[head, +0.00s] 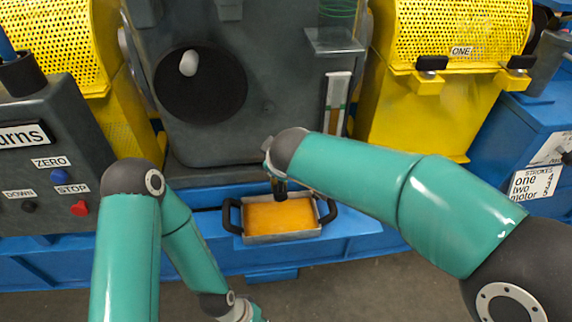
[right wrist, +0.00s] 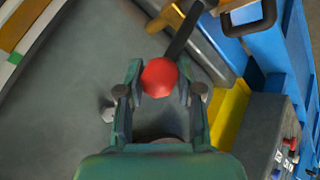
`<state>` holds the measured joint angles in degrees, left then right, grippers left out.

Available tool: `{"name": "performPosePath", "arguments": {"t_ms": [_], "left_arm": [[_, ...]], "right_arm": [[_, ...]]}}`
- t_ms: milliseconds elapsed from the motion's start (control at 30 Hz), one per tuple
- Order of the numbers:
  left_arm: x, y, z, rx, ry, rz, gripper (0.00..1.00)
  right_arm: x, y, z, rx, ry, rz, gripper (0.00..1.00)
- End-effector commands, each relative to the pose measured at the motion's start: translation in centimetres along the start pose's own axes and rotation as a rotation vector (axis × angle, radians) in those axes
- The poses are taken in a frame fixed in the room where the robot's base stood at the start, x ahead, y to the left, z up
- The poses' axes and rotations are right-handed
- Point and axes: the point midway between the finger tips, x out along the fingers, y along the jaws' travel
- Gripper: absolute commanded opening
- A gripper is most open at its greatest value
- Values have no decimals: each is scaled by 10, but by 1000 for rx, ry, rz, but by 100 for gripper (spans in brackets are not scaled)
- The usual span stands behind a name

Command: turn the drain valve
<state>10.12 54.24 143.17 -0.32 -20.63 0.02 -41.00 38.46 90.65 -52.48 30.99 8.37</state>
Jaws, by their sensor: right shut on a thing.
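The drain valve's red ball knob (right wrist: 161,78) sits on the end of a dark lever (right wrist: 184,35) in the right wrist view. My right gripper (right wrist: 160,70) is shut on this knob, with one finger on each side of it. In the head view my right arm's wrist covers the knob and the fingers. A dark spout-like part (head: 279,188) shows just below that wrist, above a metal drain pan (head: 283,238). The pan has black side handles and holds orange liquid.
A grey gearbox housing (head: 220,140) with a black disc (head: 200,86) and a sight gauge (head: 336,103) stands behind. Yellow mesh guards (head: 450,50) flank it. A control box (head: 45,160) with buttons is at the left. The blue base (head: 180,245) runs along the front.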

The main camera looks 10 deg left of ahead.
Motion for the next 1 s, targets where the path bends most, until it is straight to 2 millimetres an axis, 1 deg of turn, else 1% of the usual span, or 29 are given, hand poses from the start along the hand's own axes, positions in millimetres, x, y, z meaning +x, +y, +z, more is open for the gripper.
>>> {"name": "performPosePath", "arguments": {"t_ms": [33,467,500,633,1000], "left_arm": [[2,-1,0,0,0,0,32],[2,-1,0,0,0,0,32],[2,-1,0,0,0,0,32],[2,-1,0,0,0,0,32],[1,0,0,0,0,0,32]], "right_arm": [[6,-8,7,-5,-26,-9,0],[5,-8,6,-9,-32,-4,0],[5,-8,6,-9,-32,-4,39],[4,-7,5,-10,-30,-3,60],[-1,-4,1,-11,-19,3,61]]}}
